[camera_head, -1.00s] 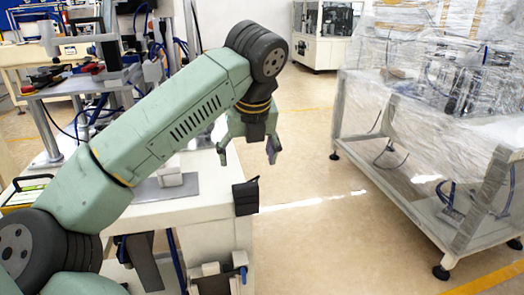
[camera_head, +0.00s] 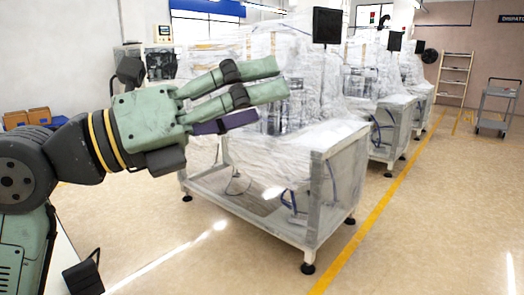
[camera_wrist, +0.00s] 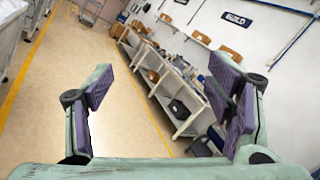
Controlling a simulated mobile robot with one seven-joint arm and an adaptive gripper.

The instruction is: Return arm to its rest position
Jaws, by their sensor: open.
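My gripper (camera_head: 262,98) is at the left and middle of the head view, its green fingers pointing right. It is raised in the air, in front of the plastic-wrapped machines in the picture. In the wrist view, my gripper (camera_wrist: 165,100) shows its purple finger pads wide apart at left and right. Nothing is between them. The gripper is open and empty.
A plastic-wrapped machine on a metal frame (camera_head: 335,190) stands beyond my gripper. More wrapped machines (camera_head: 385,105) stand behind it. A grey cart (camera_head: 495,108) and a shelf rack (camera_head: 455,75) are at the far right. Open floor (camera_head: 440,220) lies at the right. Workbenches (camera_wrist: 170,85) show in the wrist view.

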